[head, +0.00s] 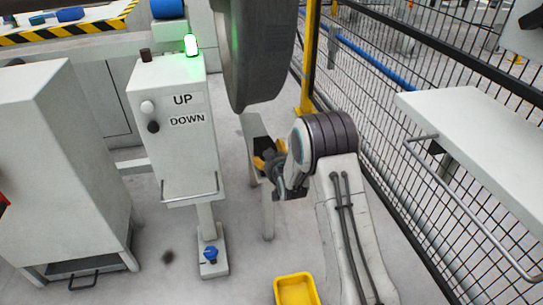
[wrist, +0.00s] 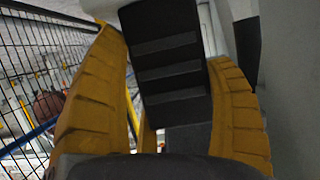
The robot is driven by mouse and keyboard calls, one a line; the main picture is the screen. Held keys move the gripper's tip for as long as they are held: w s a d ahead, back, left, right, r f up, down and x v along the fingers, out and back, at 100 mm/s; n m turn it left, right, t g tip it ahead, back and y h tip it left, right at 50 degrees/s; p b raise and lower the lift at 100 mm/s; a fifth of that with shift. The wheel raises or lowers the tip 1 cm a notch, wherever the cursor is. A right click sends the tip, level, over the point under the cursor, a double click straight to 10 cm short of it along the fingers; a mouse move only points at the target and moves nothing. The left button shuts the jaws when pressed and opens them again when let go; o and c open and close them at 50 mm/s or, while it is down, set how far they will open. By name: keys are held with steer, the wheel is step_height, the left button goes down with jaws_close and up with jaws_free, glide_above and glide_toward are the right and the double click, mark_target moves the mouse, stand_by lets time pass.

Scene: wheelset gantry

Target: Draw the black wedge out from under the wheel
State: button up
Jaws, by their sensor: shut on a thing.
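The black wedge (wrist: 172,62) has a ribbed, stepped face and fills the space between my gripper's yellow fingers in the wrist view. My gripper (head: 267,158) is shut on it, beside a pale stand below the big grey wheel (head: 258,50) in the head view. The yellow finger pads also show on both sides of the wedge in the wrist view. In the head view the wedge is small, dark and partly covered by my gripper. I cannot tell whether the wedge touches the wheel.
A control post (head: 182,125) marked UP and DOWN, with a lit green lamp (head: 191,45), stands left of the wheel. A yellow tray (head: 296,290) lies on the floor in front. A mesh fence (head: 385,100) and a pale table (head: 480,125) are on the right.

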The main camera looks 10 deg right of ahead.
steer(key=shift+s+r, duration=0.1)
steer(key=shift+s, duration=0.05)
stand_by(0.3)
steer(key=shift+s+r, duration=0.65)
steer(key=shift+s, duration=0.15)
steer(key=shift+s+r, duration=0.6)
steer(key=shift+s, duration=0.2)
steer(key=shift+s+r, duration=0.1)
steer(key=shift+s, duration=0.05)
steer(key=shift+c, duration=0.7)
steer(key=shift+v, duration=1.15)
steer(key=shift+r, duration=0.25)
steer(key=shift+s, duration=0.1)
